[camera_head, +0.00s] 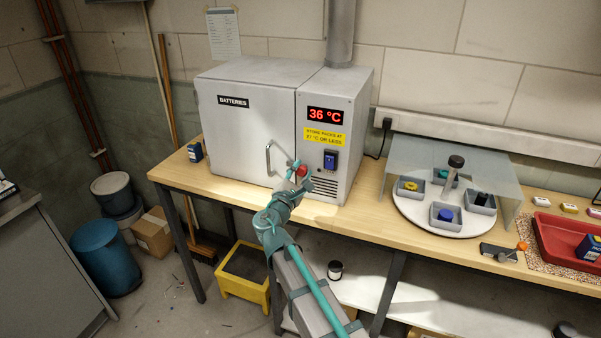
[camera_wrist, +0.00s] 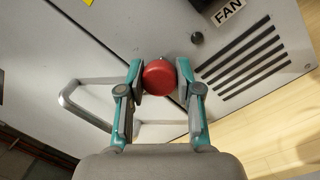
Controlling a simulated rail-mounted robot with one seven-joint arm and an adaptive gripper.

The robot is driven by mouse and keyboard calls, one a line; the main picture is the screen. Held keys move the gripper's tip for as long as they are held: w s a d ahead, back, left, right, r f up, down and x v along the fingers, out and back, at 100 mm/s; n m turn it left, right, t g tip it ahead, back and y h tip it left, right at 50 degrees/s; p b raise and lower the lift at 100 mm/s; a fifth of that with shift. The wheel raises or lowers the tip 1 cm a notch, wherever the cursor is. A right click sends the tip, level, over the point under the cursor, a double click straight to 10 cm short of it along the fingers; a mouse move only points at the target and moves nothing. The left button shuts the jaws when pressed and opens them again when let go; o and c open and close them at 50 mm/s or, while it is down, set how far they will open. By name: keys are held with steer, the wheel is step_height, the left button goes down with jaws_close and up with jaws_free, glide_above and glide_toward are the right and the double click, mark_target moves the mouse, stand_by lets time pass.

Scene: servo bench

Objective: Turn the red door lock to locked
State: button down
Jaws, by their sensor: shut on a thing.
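The red door lock (camera_wrist: 159,77) is a round red knob on the front of the grey battery cabinet (camera_head: 245,126). In the head view the red knob (camera_head: 301,171) shows just right of the door handle (camera_head: 270,158). My gripper (camera_wrist: 160,75) has one finger on each side of the knob and is shut on it. In the head view my gripper (camera_head: 297,171) partly covers the knob. The cabinet door looks closed. I cannot tell which way the lock is turned, as no mark on it shows.
The metal door handle (camera_wrist: 88,104) is close to my left finger. A vent and a FAN label (camera_wrist: 228,12) are at the right. On the bench, a turntable (camera_head: 416,219) with several small bins stands right of the cabinet, and a red tray (camera_head: 545,238) lies farther right.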

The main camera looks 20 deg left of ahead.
stand_by(0.3)
steer(key=c, duration=0.8)
jaws_free()
steer(key=shift+o, duration=0.2)
steer(key=s+f, duration=0.1)
steer(key=s, duration=1.1)
steer(key=shift+a+f, duration=0.15)
steer(key=shift+f, duration=0.05)
